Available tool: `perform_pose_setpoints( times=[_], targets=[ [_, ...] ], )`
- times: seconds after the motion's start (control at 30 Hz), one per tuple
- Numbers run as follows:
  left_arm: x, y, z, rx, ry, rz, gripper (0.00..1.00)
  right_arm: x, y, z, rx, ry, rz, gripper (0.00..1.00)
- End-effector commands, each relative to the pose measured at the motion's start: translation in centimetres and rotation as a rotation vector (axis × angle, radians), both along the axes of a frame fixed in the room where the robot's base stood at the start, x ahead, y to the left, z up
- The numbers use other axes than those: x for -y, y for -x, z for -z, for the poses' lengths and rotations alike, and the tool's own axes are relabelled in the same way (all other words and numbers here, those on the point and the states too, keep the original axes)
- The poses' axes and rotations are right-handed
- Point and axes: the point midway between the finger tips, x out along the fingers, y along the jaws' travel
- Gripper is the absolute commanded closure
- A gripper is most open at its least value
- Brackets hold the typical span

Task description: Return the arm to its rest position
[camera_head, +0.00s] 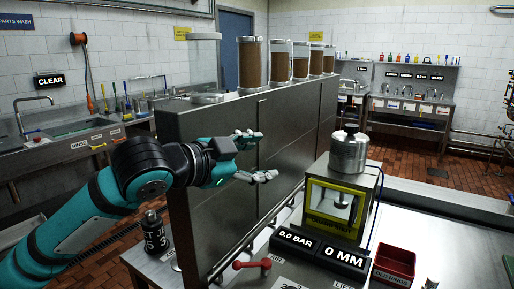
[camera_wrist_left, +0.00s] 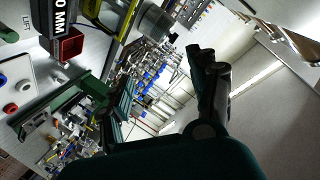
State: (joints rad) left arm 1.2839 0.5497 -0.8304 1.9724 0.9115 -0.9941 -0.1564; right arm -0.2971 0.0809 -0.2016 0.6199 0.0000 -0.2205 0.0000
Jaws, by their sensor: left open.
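My left arm, teal and black, comes in from the left in the head view. My left gripper (camera_head: 262,157) is open and empty, in the air in front of the steel cabinet wall. It is left of the yellow-framed press (camera_head: 338,200) and apart from it. In the left wrist view its dark fingers stand wide apart with nothing between them, and the view is strongly tilted. My right gripper is not in either view.
A steel cabinet (camera_head: 222,200) carries several clear cylinders with brown filling. A red lever (camera_head: 252,264), a display reading 0.0 BAR and 0 MM (camera_head: 320,250), and a red bin (camera_head: 394,264) are on the bench. A dark weight (camera_head: 154,232) stands at lower left.

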Motion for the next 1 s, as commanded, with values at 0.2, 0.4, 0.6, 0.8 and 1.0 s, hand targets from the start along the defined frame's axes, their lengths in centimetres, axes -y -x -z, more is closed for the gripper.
perform_pose_setpoints(
  times=[0.2,0.4,0.6,0.8,1.0],
  targets=[
    [0.1,0.1,2.2,-0.035,0.006,-0.008,0.39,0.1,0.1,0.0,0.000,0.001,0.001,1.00],
    [0.1,0.3,4.9,-0.080,0.017,-0.020,0.39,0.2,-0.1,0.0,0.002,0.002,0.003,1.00],
    [-0.1,0.9,9.3,-0.155,0.037,-0.049,0.39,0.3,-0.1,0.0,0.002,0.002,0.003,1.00],
    [-0.9,2.3,15.8,-0.279,0.071,-0.116,0.39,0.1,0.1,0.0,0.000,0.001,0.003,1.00],
    [-3.9,5.8,25.4,-0.483,0.117,-0.273,0.39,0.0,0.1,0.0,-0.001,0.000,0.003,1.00]
  ],
)
